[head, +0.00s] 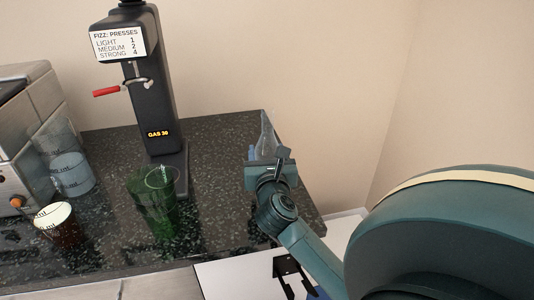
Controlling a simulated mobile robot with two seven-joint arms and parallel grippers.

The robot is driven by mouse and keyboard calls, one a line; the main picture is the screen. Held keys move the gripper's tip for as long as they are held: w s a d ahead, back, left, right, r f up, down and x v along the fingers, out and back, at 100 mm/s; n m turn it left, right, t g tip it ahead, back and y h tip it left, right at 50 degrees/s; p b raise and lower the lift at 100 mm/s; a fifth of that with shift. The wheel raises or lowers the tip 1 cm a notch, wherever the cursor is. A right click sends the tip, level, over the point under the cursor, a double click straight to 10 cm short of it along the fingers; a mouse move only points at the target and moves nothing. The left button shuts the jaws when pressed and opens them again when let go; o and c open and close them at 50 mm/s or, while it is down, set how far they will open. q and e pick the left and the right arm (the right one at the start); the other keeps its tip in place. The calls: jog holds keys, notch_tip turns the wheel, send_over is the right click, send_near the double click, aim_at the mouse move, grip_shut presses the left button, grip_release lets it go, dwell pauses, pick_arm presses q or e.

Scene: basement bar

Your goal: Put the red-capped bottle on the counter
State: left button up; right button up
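A clear, narrow-necked bottle (265,137) stands upright at the back right of the dark speckled counter (225,145). No red cap shows on it, and its lower part is hidden behind my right gripper. My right gripper (268,163) is at the counter's right end, right in front of the bottle. Its fingers are mostly hidden by its own body, so I cannot tell whether they hold the bottle. My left gripper is not in view.
A black fizz machine (160,100) with a red-handled lever stands at the back. An espresso machine (30,140) is at far left. Walls close off the back and right.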

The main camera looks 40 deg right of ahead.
jog(key=o, duration=1.2)
jog(key=shift+f, duration=0.1)
jog(key=shift+o, duration=0.7)
jog(key=b+v, duration=0.1)
jog(key=v, duration=1.1)
jog(key=shift+b, duration=0.3)
